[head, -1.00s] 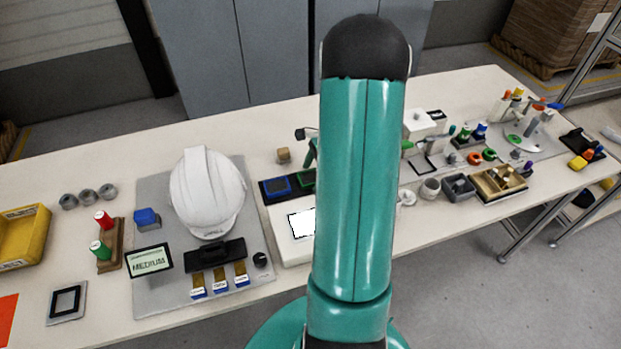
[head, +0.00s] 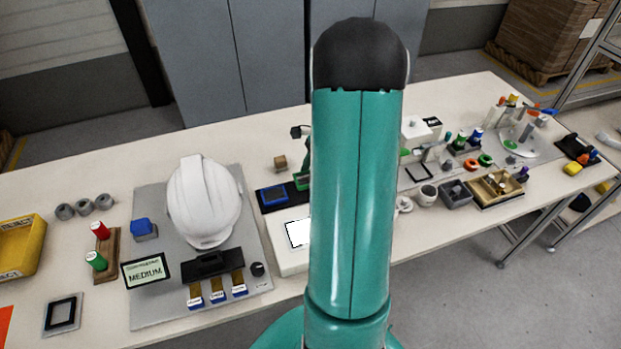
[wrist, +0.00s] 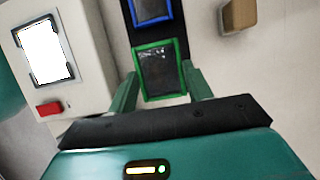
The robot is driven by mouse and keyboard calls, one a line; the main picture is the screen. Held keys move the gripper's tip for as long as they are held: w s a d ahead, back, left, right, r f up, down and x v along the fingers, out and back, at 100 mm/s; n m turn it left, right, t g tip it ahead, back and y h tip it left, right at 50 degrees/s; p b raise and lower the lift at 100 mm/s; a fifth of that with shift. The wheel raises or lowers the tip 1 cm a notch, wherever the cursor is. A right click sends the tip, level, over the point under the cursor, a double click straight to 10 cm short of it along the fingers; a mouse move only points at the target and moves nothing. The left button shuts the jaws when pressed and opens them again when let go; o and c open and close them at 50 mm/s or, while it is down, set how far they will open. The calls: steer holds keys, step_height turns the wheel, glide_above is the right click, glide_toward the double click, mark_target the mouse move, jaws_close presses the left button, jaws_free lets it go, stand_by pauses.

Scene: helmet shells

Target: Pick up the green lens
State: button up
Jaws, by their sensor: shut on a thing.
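The green lens (wrist: 160,72) is a dark pane in a bright green frame. In the wrist view it sits between the two teal fingers of my gripper (wrist: 163,92), which are shut on its sides. Whether it is lifted clear of the dark holder (wrist: 128,32) cannot be told. In the head view a small part of the green lens (head: 302,181) shows left of my arm, which hides the rest.
A blue-framed lens (wrist: 150,10) lies just beyond the green one. A white box (wrist: 88,60) with a bright screen and red button is at left. A wooden block (wrist: 239,14) is at right. A white helmet (head: 204,200) stands on a grey mat.

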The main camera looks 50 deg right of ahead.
steer(key=s+a+r, duration=0.8)
steer(key=a+r, duration=0.1)
steer(key=a, duration=0.2)
steer(key=shift+a+r, duration=0.15)
steer(key=shift+r, duration=0.05)
